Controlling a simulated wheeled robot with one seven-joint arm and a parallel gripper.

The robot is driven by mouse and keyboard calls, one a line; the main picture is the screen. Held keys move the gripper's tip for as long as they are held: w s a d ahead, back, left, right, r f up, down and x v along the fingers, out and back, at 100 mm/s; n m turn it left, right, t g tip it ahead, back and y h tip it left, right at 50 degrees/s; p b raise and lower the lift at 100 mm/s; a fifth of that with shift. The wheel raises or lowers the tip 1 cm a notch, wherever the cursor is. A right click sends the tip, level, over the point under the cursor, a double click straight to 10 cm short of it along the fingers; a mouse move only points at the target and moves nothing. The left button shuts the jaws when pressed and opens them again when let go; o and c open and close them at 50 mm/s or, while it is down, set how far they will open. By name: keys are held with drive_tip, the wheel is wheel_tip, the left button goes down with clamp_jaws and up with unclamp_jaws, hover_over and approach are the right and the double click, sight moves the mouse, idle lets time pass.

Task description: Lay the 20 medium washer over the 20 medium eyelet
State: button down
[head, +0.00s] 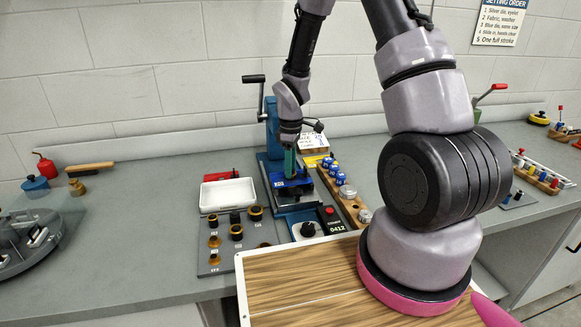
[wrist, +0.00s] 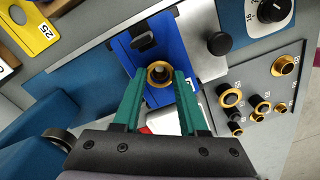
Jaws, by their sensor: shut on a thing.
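My gripper (wrist: 160,78) has green fingers and is shut on a gold ring-shaped washer (wrist: 159,74), held between the fingertips. In the head view, my gripper (head: 290,165) is over the blue bed of the press, and the washer is hidden there. Beyond the washer in the wrist view, a dark round fitting with a paler top (wrist: 141,42) stands in the blue slide (wrist: 120,48). The washer is beside this fitting in the picture, not over it. I cannot tell whether an eyelet sits on the fitting; the 20 medium marking is not readable.
A grey board (head: 228,262) with several gold and black eyelets and washers lies left of the press. A white tray (head: 228,194) stands behind it. A wooden rack (head: 352,207) with blue-topped pieces stands right of the press. A black knob (wrist: 220,43) rises near the slide.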

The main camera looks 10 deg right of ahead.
drive_tip(key=shift+f, duration=0.55)
drive_tip(key=shift+c, duration=1.8)
unclamp_jaws()
drive_tip(key=s+d+r+m+t, duration=0.1)
drive_tip(key=s+r+m, duration=0.15)
drive_tip(key=r, duration=0.65)
drive_tip(key=s+d+r+m+t, duration=0.1)
drive_tip(key=s+d+r+m, duration=0.15)
drive_tip(key=r, duration=0.75)
drive_tip(key=s+d+r+m+t, duration=0.1)
drive_tip(key=s+r+m, duration=0.15)
drive_tip(key=r, duration=0.65)
drive_tip(key=s+d+r+m+t+y, duration=0.1)
drive_tip(key=s+r+m+t, duration=0.3)
drive_tip(key=s+r+m, duration=0.4)
drive_tip(key=s+r+y, duration=0.1)
drive_tip(key=s+r, duration=0.1)
drive_tip(key=s, duration=0.2)
drive_tip(key=shift+s+d+m, duration=0.15)
drive_tip(key=shift+s+m, duration=0.2)
drive_tip(key=shift+s, duration=0.05)
